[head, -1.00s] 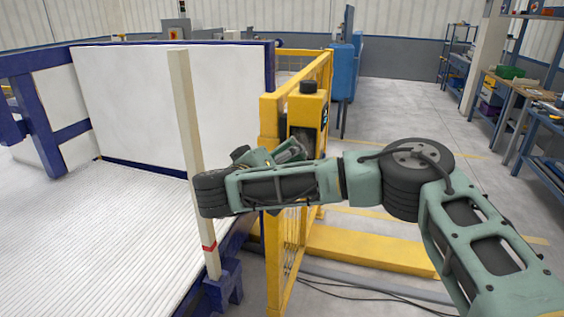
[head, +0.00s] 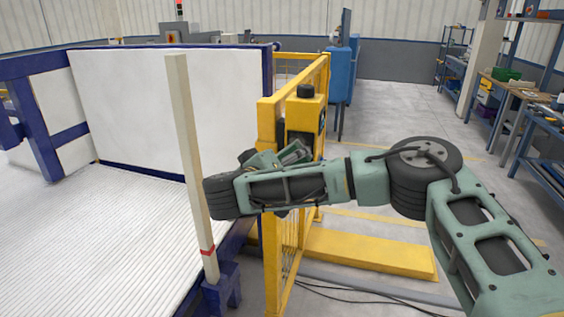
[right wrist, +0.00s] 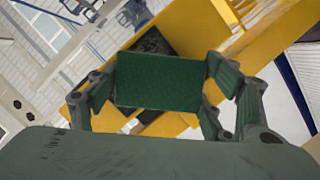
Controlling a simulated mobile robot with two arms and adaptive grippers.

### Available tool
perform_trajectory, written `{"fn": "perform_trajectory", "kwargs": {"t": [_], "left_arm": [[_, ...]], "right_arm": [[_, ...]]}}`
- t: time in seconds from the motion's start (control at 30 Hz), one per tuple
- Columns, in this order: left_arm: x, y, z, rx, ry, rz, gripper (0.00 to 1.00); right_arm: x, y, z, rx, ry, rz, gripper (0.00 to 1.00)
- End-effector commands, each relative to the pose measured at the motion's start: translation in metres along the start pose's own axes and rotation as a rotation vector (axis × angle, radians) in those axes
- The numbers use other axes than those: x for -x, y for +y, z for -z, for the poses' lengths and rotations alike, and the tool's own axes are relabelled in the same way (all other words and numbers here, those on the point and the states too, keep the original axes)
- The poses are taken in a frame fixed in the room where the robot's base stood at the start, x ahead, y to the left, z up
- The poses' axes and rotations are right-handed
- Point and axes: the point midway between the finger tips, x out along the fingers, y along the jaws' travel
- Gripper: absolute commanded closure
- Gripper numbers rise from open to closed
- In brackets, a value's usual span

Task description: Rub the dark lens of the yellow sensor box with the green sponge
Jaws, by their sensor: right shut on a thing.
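The yellow sensor box (head: 305,110) is mounted by the yellow fence in the head view, with a black cap on top. In the right wrist view, its yellow body (right wrist: 190,40) fills the background. The dark lens (right wrist: 152,42) shows there past the upper edge of the green sponge, which covers much of it. My right gripper (right wrist: 157,82) is shut on the green sponge (right wrist: 155,80) and holds it in front of the lens. I cannot tell whether sponge and lens touch. In the head view my arm hides the sponge. My left gripper is not in view.
The yellow mesh fence (head: 288,240) stands beside my right arm. A pale post (head: 190,160) with a red band rises near the arm's left end. A white-surfaced table (head: 90,235) with blue edges is at left. Workbenches (head: 545,115) stand at right, with open floor (head: 385,135) between.

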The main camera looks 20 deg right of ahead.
Motion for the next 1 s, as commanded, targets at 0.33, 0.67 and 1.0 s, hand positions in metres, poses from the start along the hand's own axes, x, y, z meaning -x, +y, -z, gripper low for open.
{"fn": "perform_trajectory", "kwargs": {"t": [0.33, 0.67, 1.0], "left_arm": [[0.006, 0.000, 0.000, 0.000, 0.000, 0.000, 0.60], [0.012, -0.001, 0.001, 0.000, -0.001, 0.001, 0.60], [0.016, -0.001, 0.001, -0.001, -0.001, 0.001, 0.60]], "right_arm": [[-0.003, 0.015, -0.013, -0.001, 0.001, 0.000, 0.47], [-0.010, 0.034, -0.028, -0.001, -0.001, -0.001, 0.47], [-0.012, 0.044, -0.032, -0.002, 0.000, -0.001, 0.47]]}}
